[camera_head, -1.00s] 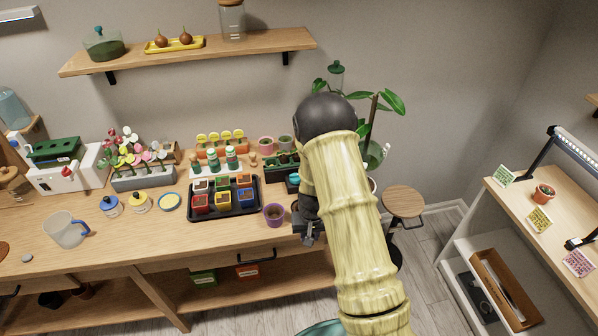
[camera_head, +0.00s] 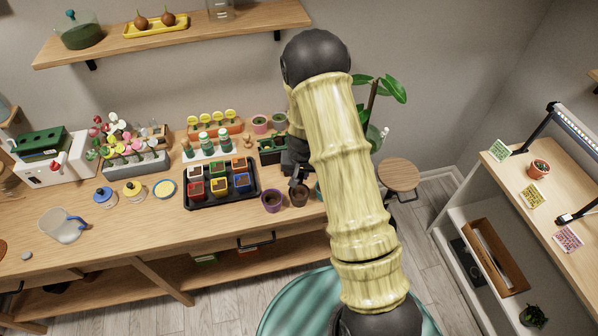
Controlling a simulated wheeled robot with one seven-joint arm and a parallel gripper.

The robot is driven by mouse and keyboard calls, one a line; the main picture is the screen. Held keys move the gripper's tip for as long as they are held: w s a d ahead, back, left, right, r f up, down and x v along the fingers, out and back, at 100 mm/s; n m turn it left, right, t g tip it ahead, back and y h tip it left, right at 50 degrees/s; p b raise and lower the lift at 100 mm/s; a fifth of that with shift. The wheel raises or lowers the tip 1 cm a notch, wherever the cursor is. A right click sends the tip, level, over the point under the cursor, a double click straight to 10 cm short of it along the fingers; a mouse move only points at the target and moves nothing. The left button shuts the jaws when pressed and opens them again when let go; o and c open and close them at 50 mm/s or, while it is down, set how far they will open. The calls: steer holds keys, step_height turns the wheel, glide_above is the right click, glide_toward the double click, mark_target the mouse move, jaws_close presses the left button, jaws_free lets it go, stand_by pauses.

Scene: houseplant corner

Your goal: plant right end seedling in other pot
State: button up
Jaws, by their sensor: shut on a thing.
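My gripper (camera_head: 295,180) is shut, with its fingers over the brown pot (camera_head: 299,195) near the table's front edge. What it holds, taken to be the seedling, is too small and dark to make out between the fingers. A purple pot (camera_head: 271,201) stands just left of the brown pot. A dark green seedling tray (camera_head: 272,156) with small green plants sits behind, its right end hidden by my gripper and arm.
A black tray (camera_head: 221,203) of several coloured pots lies left of the purple pot. Pink and grey pots (camera_head: 260,125) stand behind. A tall leafy plant (camera_head: 378,92) is right of my arm. A stool (camera_head: 399,174) stands beside the table.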

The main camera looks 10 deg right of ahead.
steer(key=shift+s+b+x, duration=0.2)
steer(key=shift+b+x, duration=0.45)
steer(key=shift+x, duration=0.2)
steer(key=shift+s+b+x, duration=0.15)
steer(key=shift+b+x, duration=0.5)
steer(key=shift+x, duration=0.2)
steer(key=shift+s+b+x, duration=0.2)
steer(key=shift+b+x, duration=0.45)
steer(key=shift+x, duration=0.2)
steer(key=shift+s+b+x, duration=0.15)
steer(key=shift+b+x, duration=0.45)
steer(key=shift+x, duration=0.1)
steer(key=shift+s+b+x, duration=0.15)
steer(key=shift+b+x, duration=0.45)
steer(key=shift+x, duration=0.1)
steer(key=o, duration=1.4)
steer(key=shift+w+p+v, duration=0.25)
steer(key=shift+p+v, duration=0.6)
steer(key=shift+v, duration=0.3)
steer(key=shift+w+p+v, duration=0.25)
steer(key=shift+p+v, duration=0.65)
steer(key=shift+v, duration=0.25)
steer(key=shift+w+p+v, duration=0.2)
steer(key=shift+p+v, duration=0.65)
steer(key=shift+v, duration=0.3)
steer(key=shift+r, duration=0.15)
